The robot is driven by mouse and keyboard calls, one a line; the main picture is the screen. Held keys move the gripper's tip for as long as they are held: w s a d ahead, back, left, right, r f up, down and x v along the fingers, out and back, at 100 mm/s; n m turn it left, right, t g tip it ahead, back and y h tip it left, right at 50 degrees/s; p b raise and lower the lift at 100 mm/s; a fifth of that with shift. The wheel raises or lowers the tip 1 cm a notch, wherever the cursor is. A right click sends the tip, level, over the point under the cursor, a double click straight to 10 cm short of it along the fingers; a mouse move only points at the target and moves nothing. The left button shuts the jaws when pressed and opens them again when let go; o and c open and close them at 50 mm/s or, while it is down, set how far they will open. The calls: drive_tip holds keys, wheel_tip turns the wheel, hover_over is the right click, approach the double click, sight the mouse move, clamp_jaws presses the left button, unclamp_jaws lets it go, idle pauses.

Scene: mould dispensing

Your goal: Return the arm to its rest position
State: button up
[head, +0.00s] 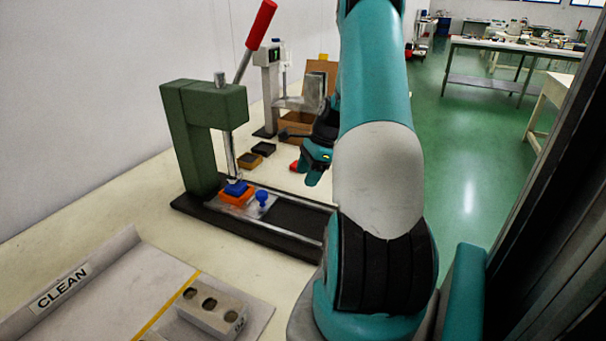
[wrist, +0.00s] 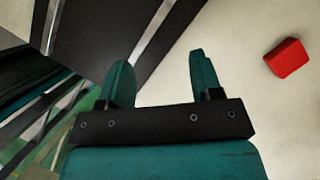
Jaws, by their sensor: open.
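My gripper (wrist: 160,68) is open in the wrist view, with two teal fingers apart and nothing between them. Below the fingers are the pale table (wrist: 225,75) and the dark base of the press (wrist: 95,35). In the head view my arm reaches forward and down over the table's right side, and its upper links hide much of the wrist. The wrist end hangs beside the right end of the press base, close to a red block (head: 295,166). That block lies right of my fingers, apart from them, in the wrist view (wrist: 287,57).
A green press (head: 190,120) with a red-handled lever (head: 260,25) stands left of my arm. Orange and blue mould parts (head: 237,197) sit under its ram. A CLEAN tray (head: 125,285) holds a grey block with holes (head: 212,312).

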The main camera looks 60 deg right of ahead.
idle(0.4)
drive_tip(key=w+a+r+n+h, duration=0.1)
drive_tip(key=w+a+r+n, duration=0.15)
drive_tip(key=a+n, duration=0.4)
drive_tip(key=w+a+r+n+g, duration=0.1)
drive_tip(key=a+r+n, duration=0.25)
drive_tip(key=a, duration=0.65)
drive_tip(key=w+a+r+n+h, duration=0.1)
drive_tip(key=w+a+r+n, duration=0.1)
drive_tip(key=a+n, duration=0.5)
drive_tip(key=s+a+r+n+y+p, duration=0.1)
drive_tip(key=s+a+r+n, duration=0.3)
drive_tip(key=a, duration=0.4)
drive_tip(key=s+a+r+n+g+y+p, duration=0.1)
drive_tip(key=s+a+r+n, duration=0.4)
drive_tip(key=a, duration=0.3)
drive_tip(key=s+a+r+n+g+p, duration=0.1)
drive_tip(key=s+a+r+n+p, duration=0.1)
drive_tip(key=s+a+r+n, duration=0.3)
drive_tip(key=s+a+n, duration=0.2)
drive_tip(key=a, duration=0.2)
drive_tip(key=shift+r+y, duration=0.15)
drive_tip(key=shift+y, duration=0.25)
drive_tip(key=shift+d, duration=0.2)
